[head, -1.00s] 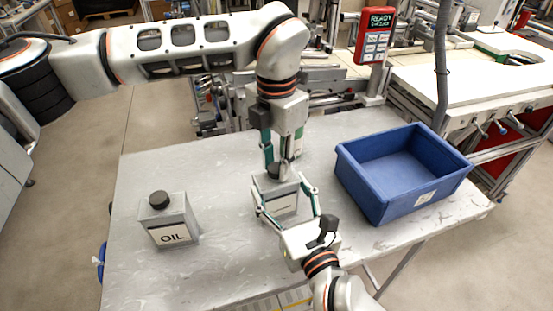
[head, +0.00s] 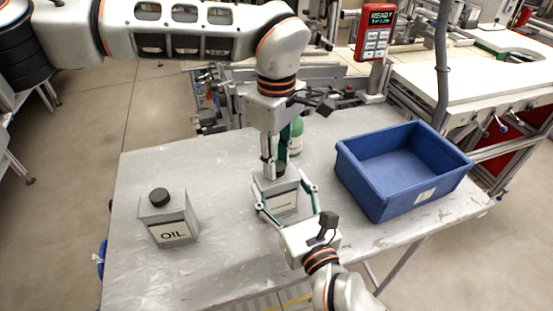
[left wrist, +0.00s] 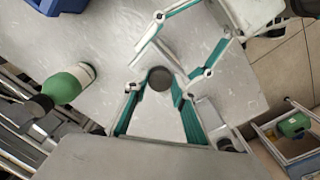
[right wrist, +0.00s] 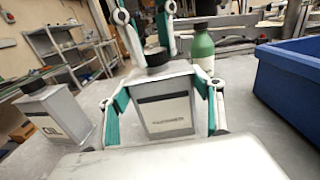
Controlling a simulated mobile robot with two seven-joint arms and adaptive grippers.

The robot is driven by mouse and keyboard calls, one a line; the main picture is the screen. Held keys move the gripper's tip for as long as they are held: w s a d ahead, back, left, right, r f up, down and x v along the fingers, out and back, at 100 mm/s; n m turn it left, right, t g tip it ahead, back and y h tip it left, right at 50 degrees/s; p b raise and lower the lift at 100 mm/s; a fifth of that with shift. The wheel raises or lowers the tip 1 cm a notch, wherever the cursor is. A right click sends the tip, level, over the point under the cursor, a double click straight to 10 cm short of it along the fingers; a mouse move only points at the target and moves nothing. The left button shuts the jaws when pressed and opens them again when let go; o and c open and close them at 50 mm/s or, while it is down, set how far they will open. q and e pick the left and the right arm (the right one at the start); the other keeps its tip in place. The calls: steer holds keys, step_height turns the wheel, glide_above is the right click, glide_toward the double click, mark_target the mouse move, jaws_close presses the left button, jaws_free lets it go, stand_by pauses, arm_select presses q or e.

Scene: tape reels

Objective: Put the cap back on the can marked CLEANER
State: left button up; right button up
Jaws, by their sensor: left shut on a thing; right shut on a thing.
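The can with a small blurred label, apparently CLEANER (head: 281,202), stands upright mid-table. It also shows in the right wrist view (right wrist: 165,108). My right gripper (head: 283,188) is shut on the can's sides from the front. A black cap (right wrist: 156,57) sits at the can's top. It shows as a dark disc in the left wrist view (left wrist: 160,79). My left gripper (head: 275,168) points down from above, shut on the cap. The fingers partly hide the cap, and I cannot tell how tightly it is seated.
An OIL can (head: 168,220) with a black cap stands to the left. A blue bin (head: 375,190) stands to the right. A green bottle (right wrist: 202,48) stands behind the held can. The table (head: 225,265) is clear in front and between the cans.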

arm_select(q)
steer(key=m, duration=0.3)
steer(key=shift+m, duration=0.4)
steer(key=m, duration=0.8)
steer(key=shift+m, duration=0.4)
steer(key=m, duration=0.4)
steer(key=o, duration=0.7)
